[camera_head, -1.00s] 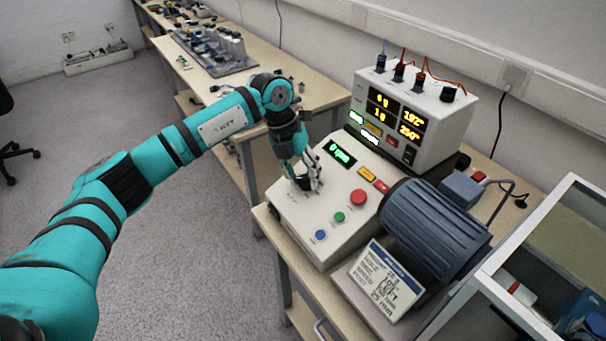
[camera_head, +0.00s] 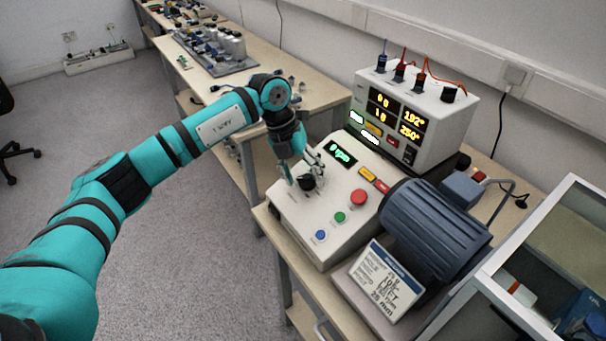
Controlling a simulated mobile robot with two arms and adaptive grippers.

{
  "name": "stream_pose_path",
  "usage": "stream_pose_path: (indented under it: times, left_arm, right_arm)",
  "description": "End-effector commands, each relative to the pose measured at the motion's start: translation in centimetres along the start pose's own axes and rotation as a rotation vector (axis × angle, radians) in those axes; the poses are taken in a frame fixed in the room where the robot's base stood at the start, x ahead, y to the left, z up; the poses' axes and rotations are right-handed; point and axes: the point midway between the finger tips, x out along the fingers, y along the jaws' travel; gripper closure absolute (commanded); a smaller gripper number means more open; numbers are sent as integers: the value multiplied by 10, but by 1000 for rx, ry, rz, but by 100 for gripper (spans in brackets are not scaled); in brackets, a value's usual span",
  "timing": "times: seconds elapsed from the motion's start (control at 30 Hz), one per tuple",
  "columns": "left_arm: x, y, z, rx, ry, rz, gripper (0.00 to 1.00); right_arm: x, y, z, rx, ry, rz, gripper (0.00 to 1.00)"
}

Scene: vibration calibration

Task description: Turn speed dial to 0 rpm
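The speed dial (camera_head: 307,182) is a black knob on the sloped top of the white control box (camera_head: 290,215). The box's green display (camera_head: 341,153) reads 0 rpm. My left gripper (camera_head: 303,172) is open just above and behind the dial, with its fingers spread to either side and apart from the knob as far as I can tell. The dial is now mostly uncovered. My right gripper is not in view.
Red (camera_head: 358,197), green (camera_head: 340,217) and blue (camera_head: 321,236) buttons sit near the dial. A ribbed motor (camera_head: 435,230) and a label plate (camera_head: 383,282) stand to the right. A white meter unit (camera_head: 415,105) with cables stands behind.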

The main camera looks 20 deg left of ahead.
Motion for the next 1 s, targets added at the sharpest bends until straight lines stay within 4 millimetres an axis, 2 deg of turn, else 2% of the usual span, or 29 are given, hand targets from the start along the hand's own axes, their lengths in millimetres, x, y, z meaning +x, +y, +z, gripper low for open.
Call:
stream_pose_path:
  times: [0.17, 0.27, 0.37, 0.7, 0.83, 1.0]
  left_arm:
    - [-1, 0, 0, 1, 0, 0, 40]
    - [-8, 0, 0, 1, -1, 0, 40]
    - [-24, 0, 1, 1, -4, 0, 40]
    - [-94, 0, 1, 0, -3, -1, 40]
    - [-111, 0, 1, -1, -2, 0, 40]
    - [-120, 0, 0, 0, 0, 0, 40]
  right_arm:
    - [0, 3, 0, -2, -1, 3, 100]
    - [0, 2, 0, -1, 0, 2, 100]
    - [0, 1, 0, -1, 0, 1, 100]
    - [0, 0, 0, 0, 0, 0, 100]
    - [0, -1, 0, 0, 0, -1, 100]
    - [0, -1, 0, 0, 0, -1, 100]
